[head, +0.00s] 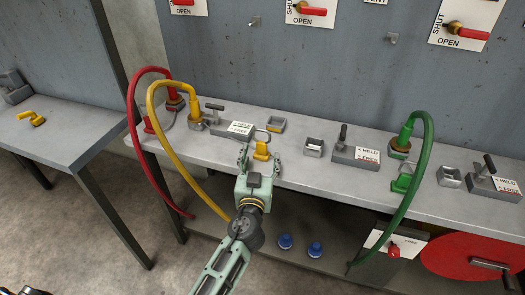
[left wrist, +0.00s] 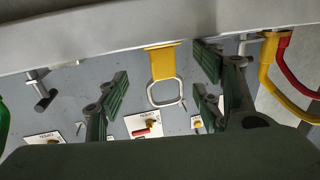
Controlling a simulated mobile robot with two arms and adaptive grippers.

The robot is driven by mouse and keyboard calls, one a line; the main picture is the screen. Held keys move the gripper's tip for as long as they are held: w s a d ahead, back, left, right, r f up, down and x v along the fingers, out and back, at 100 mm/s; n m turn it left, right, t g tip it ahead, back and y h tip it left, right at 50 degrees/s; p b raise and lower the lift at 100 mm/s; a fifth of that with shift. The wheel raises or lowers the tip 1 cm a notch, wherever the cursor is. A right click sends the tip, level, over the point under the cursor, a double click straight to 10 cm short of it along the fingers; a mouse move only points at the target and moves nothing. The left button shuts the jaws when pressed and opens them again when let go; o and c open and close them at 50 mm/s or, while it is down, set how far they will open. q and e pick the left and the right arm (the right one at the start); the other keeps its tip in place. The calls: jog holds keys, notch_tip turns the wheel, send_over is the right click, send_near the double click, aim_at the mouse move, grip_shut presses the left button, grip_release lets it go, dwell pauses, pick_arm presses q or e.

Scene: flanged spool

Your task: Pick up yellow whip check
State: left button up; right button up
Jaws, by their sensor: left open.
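A yellow piece with a metal wire loop, which I take for the yellow whip check (head: 261,151), is at the front of the grey bench. It also shows in the left wrist view (left wrist: 163,60), its pale loop hanging between my fingers. My left gripper (head: 259,161) is open around or just in front of it; the fingers stand on either side with gaps, and I see no contact. The left gripper's fingers also show in the left wrist view (left wrist: 163,85).
Yellow (head: 166,140), red (head: 132,110) and green (head: 426,150) hoses hang over the bench (head: 300,183). Grey blocks with lever handles (head: 355,154) stand along it. Blue caps (head: 285,241) and a red reel (head: 470,258) are below. Another yellow piece (head: 32,117) lies on the left table.

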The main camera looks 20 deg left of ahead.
aim_at(263, 149)
pick_arm(q)
jog(key=w, duration=0.3)
jog(key=w+a, duration=0.1)
jog(key=w, duration=0.1)
jog(key=shift+w, duration=0.25)
jog(key=shift+s, duration=0.1)
jog(key=c, duration=1.2)
jog(key=shift+r, duration=0.15)
